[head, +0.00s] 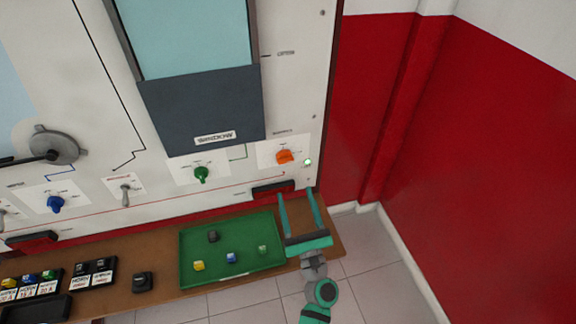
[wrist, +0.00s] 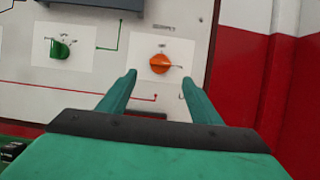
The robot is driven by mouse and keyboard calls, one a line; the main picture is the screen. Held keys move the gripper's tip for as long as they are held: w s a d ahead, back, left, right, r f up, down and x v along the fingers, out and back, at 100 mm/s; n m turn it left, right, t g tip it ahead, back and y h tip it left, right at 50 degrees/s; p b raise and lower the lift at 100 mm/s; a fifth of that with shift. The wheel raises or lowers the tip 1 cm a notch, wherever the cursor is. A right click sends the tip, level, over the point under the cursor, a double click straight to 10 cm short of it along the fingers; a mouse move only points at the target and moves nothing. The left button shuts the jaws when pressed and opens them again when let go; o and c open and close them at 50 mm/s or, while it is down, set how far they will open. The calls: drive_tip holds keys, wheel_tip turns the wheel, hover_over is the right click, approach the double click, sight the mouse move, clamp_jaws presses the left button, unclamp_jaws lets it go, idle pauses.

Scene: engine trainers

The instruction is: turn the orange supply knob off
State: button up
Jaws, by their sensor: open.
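The orange supply knob (head: 285,156) is on the right part of the white panel, on a white label plate. A small lit green lamp (head: 308,162) sits just right of it. In the wrist view the orange knob (wrist: 160,63) is ahead of and between my fingertips, its grip lying roughly sideways with a slight tilt. My gripper (head: 296,195) is open and empty, below the knob and apart from it. It also shows in the wrist view (wrist: 160,80). The fine print around the knob is too small to read.
A green knob (head: 201,174) is left of the orange one. A dark red handle (head: 273,188) juts out below it. A green tray (head: 187,248) with several small blocks lies on the wooden bench (head: 160,288). A red wall (head: 480,130) stands to the right.

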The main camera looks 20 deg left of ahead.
sight(285, 159)
drive_tip(key=x, duration=1)
drive_tip(key=shift+w+a, duration=0.1)
drive_tip(key=shift+w, duration=0.05)
drive_tip(key=shift+c, duration=0.7)
drive_tip(key=c, duration=0.9)
